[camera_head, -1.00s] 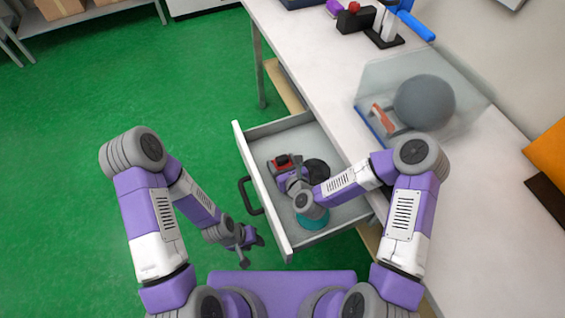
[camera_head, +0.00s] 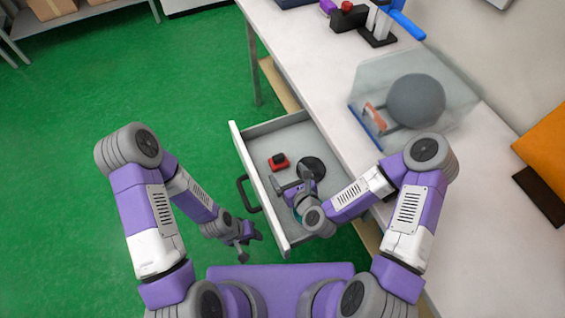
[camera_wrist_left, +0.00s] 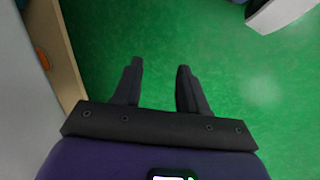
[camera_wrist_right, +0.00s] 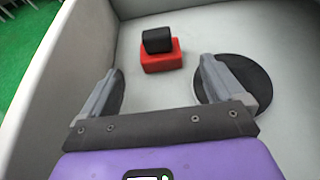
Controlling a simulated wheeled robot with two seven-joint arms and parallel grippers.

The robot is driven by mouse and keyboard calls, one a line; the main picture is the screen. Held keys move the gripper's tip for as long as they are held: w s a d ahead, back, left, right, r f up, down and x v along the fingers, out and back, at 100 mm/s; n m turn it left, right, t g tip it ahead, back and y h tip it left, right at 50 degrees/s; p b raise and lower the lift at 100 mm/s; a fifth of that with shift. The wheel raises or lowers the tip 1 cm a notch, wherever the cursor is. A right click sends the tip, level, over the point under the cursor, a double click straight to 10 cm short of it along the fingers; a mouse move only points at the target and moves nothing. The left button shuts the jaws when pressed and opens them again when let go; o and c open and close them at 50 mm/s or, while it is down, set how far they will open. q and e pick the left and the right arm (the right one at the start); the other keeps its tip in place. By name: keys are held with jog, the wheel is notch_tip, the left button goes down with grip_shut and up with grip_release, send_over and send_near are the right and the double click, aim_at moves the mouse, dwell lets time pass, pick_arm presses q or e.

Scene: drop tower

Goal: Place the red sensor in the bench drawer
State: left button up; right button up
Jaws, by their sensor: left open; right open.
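The red sensor (camera_head: 279,162), a red block with a black top, sits on the floor of the open bench drawer (camera_head: 263,202). In the right wrist view the red sensor (camera_wrist_right: 161,57) stands beyond the fingertips, apart from them. My right gripper (camera_head: 291,180) is open and empty, over the drawer and nearer to me than the sensor; it also shows in the right wrist view (camera_wrist_right: 160,80). My left gripper (camera_head: 252,247) is open and empty over the green floor, outside the drawer front; it also shows in the left wrist view (camera_wrist_left: 158,70).
A black disc (camera_head: 312,167) lies in the drawer beside the sensor, partly behind my right gripper. A teal item there is mostly hidden by my right arm. The bench (camera_head: 335,100) holds a clear-walled box (camera_head: 365,85) with a grey ball (camera_head: 416,100).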

jog(key=shift+p+v, duration=1.95)
jog(key=shift+p, duration=0.6)
jog(key=shift+r, duration=0.1)
